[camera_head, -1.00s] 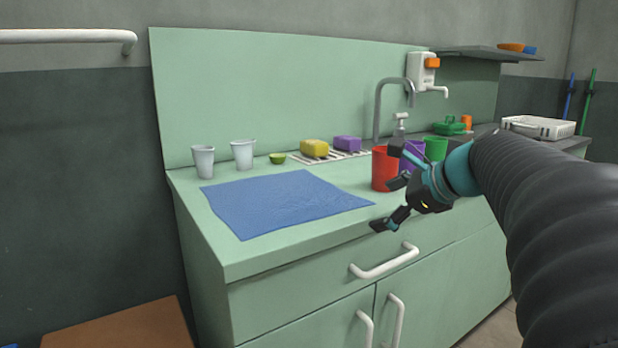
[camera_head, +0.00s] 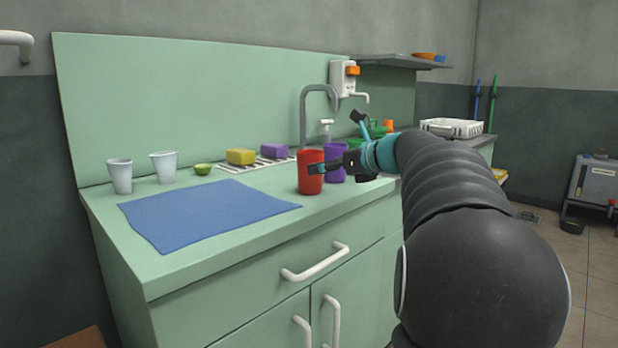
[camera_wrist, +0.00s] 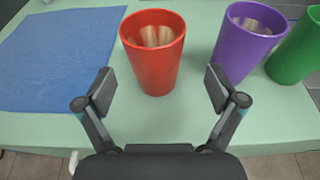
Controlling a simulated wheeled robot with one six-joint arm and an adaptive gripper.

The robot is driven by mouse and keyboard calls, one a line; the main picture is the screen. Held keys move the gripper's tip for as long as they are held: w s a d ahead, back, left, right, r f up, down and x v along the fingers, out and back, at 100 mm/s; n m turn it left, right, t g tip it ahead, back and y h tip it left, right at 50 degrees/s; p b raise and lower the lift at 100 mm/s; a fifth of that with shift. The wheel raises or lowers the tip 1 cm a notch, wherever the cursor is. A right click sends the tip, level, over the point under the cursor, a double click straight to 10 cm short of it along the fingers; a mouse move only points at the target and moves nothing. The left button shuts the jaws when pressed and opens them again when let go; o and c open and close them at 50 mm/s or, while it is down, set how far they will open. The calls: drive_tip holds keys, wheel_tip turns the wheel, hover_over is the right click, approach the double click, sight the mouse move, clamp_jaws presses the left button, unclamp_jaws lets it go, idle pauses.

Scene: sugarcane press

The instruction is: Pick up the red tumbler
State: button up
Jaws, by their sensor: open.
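The red tumbler (camera_head: 309,182) stands upright on the green counter near its front edge. In the wrist view the red tumbler (camera_wrist: 154,62) is straight ahead, between the lines of the two fingers and just beyond their tips, with light brown pieces inside. My gripper (camera_wrist: 160,88) is open and empty. In the head view my gripper (camera_head: 338,142) is at the tumbler's right, with one dark finger overlapping part of it. Whether the finger touches it cannot be told.
A purple tumbler (camera_wrist: 244,42) stands close on the right, then a green tumbler (camera_wrist: 298,48). A blue cloth (camera_head: 205,213) lies to the left. Two white cups (camera_head: 164,166), a yellow sponge (camera_head: 241,157) and a faucet (camera_head: 304,112) are farther back.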

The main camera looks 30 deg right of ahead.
drive_tip(key=shift+a+b+x, duration=0.15)
drive_tip(key=shift+b+x, duration=0.05)
drive_tip(key=shift+x, duration=1.2)
drive_tip(key=shift+a+b+x, duration=0.15)
drive_tip(key=shift+x, duration=1.2)
drive_tip(key=shift+s, duration=0.2)
drive_tip(key=c, duration=1.3)
